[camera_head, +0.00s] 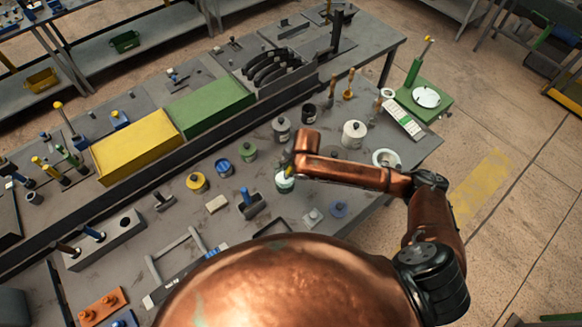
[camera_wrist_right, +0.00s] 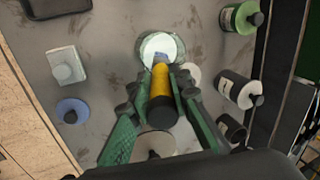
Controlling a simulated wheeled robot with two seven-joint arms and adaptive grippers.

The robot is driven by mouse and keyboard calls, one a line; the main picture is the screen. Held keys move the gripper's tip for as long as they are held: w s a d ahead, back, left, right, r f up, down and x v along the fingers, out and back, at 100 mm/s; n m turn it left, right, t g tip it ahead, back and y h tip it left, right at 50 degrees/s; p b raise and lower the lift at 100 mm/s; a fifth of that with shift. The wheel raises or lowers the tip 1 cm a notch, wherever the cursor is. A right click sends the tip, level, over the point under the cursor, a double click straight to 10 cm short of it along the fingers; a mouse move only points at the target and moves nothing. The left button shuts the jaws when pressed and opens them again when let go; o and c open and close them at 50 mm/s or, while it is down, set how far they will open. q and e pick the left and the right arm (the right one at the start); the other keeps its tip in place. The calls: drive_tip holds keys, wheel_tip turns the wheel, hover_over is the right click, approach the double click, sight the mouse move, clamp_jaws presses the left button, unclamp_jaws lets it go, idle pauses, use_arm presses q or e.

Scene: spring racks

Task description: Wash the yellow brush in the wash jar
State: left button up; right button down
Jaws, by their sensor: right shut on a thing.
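My right gripper (camera_head: 287,169) reaches in over the wash jar (camera_head: 285,185), a small pale jar with a whitish top. In the right wrist view the green fingers of my right gripper (camera_wrist_right: 158,100) are shut on the yellow brush (camera_wrist_right: 161,84). The brush's yellow handle has a dark end facing the camera. Its far end points at the whitish mouth of the wash jar (camera_wrist_right: 160,46) and overlaps it. How deep the bristles sit in the jar is hidden. My left gripper is in neither view.
Around the wash jar stand a green jar (camera_head: 249,152), a blue jar (camera_head: 223,168), a yellow jar (camera_head: 196,183) and a white jar (camera_head: 354,134). A blue-handled tool (camera_head: 250,203) is to the left.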

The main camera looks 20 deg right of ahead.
sight(286, 173)
drive_tip(key=shift+b+x, duration=0.35)
drive_tip(key=shift+x, duration=1.2)
drive_tip(key=shift+b+x, duration=0.6)
drive_tip(key=shift+x, duration=1.55)
drive_tip(key=shift+w, duration=0.2)
